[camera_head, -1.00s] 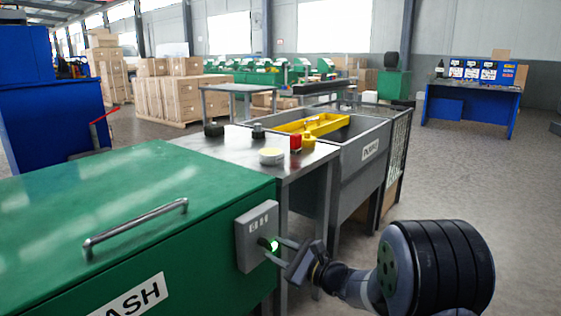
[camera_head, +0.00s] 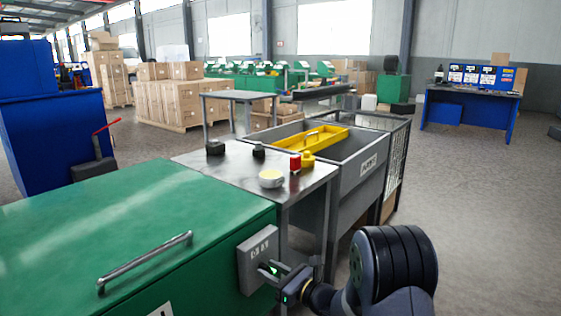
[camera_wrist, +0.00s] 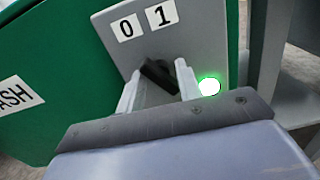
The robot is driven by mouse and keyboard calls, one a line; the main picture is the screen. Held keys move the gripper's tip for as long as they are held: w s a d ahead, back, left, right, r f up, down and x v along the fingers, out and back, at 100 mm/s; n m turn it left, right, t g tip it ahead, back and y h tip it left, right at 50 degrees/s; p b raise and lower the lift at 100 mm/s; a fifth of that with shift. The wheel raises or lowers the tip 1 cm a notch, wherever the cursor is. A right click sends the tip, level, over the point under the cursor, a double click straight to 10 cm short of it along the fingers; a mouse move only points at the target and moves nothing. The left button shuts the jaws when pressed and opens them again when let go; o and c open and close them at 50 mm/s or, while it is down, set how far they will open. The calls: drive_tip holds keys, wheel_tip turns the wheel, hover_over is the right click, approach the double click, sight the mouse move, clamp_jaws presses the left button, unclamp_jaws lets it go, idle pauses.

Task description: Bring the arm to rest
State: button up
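My gripper (camera_head: 266,270) is at the front of a grey switch box (camera_head: 257,258) on the side of a green cabinet (camera_head: 130,225). In the wrist view its two fingers (camera_wrist: 157,85) stand apart, with a black knob (camera_wrist: 159,76) showing between them. I cannot tell whether either finger touches the knob. The box (camera_wrist: 175,40) carries labels "0" and "1". A round green lamp (camera_wrist: 209,87) glows beside the right finger. Nothing is held clear of the box.
A steel table (camera_head: 225,171) with small items stands beyond the cabinet, beside a grey sink (camera_head: 352,150) with a yellow tray (camera_head: 325,140). The cabinet has a metal handle (camera_head: 145,262). Open floor (camera_head: 470,220) lies on the right.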

drive_tip(key=shift+m+p, duration=1.05)
drive_tip(key=shift+m, duration=0.15)
